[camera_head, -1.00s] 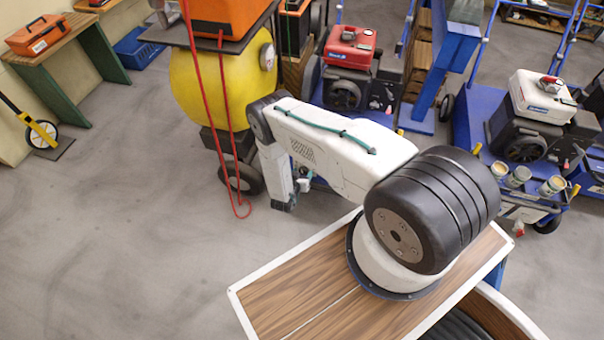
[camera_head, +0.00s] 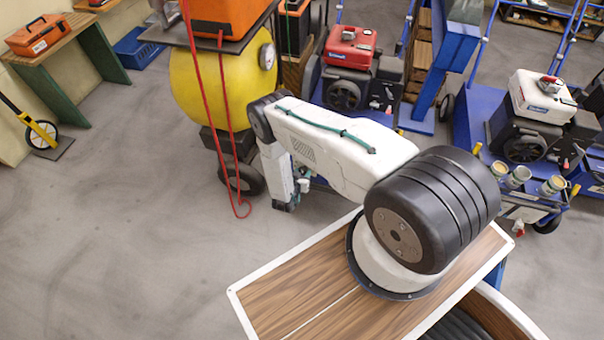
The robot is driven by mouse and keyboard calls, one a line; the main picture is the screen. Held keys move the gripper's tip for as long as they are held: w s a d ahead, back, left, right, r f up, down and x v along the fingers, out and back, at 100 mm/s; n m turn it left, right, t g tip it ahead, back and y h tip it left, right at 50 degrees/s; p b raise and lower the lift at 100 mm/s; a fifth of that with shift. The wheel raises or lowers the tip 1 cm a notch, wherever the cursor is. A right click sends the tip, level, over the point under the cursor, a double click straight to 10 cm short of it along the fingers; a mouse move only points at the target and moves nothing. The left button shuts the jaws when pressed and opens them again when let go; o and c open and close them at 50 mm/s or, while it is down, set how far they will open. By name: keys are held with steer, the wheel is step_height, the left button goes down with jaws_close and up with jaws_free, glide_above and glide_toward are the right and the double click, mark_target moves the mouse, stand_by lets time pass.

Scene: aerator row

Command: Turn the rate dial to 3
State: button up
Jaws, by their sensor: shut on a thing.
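My arm reaches away over the wooden top and bends down at the elbow, beside a row of wheeled machines. Its wrist end is low, near the yellow tank's wheel. My gripper's jaws are hidden behind my own arm links. I cannot make out the rate dial; the place around my wrist is mostly covered by the arm. A small strip of blue machine shows just right of the wrist.
A yellow tank (camera_head: 205,95) with a round gauge (camera_head: 267,56) and hanging red cord (camera_head: 228,165) stands left of my arm. A red-topped machine (camera_head: 349,48) and a white-topped machine (camera_head: 542,97) stand behind. Cups (camera_head: 518,176) sit at right.

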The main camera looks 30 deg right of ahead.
steer(key=shift+s+d+m+t+y, duration=0.1)
steer(key=shift+m+t+y, duration=0.9)
steer(key=shift+m, duration=0.9)
steer(key=o, duration=0.9)
steer(key=shift+o, duration=0.2)
steer(key=v, duration=0.7)
steer(key=shift+s+a, duration=0.3)
